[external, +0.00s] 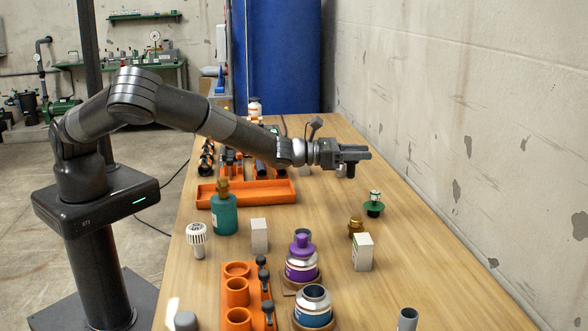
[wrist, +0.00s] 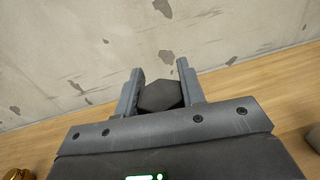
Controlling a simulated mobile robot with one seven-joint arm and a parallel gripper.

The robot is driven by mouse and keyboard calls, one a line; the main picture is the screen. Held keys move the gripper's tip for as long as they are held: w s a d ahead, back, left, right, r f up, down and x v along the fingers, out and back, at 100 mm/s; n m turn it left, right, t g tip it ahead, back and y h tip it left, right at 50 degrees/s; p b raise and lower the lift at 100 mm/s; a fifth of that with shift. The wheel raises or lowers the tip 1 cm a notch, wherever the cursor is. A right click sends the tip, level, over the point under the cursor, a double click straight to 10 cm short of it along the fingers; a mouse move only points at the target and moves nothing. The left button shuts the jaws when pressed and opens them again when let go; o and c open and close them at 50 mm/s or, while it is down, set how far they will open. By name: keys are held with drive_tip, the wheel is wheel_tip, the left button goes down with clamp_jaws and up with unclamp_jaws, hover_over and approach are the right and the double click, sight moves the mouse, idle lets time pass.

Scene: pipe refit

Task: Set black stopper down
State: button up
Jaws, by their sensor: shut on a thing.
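My gripper (external: 350,160) reaches out over the right half of the wooden table, near the wall. In the wrist view my gripper (wrist: 159,88) has its two fingers on either side of a dark hexagonal piece, the black stopper (wrist: 160,96). The gripper is shut on it. In the external view the stopper (external: 350,171) shows as a small dark shape below the fingers, apparently above the table (external: 335,205). Its lower end and any contact with the table are hard to tell.
An orange tray (external: 270,194) and a teal bottle (external: 223,214) are to the left. The concrete wall (external: 450,120) borders the table at right.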

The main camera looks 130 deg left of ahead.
drive_tip(key=a+f, duration=0.3)
drive_tip(key=s+a+f, duration=0.1)
drive_tip(key=a+f, duration=0.6)
drive_tip(key=a, duration=0.1)
drive_tip(key=shift+s+f, duration=0.3)
drive_tip(key=shift+f, duration=0.05)
drive_tip(key=o, duration=1)
drive_tip(key=shift+f, duration=0.1)
drive_tip(key=v, duration=1.2)
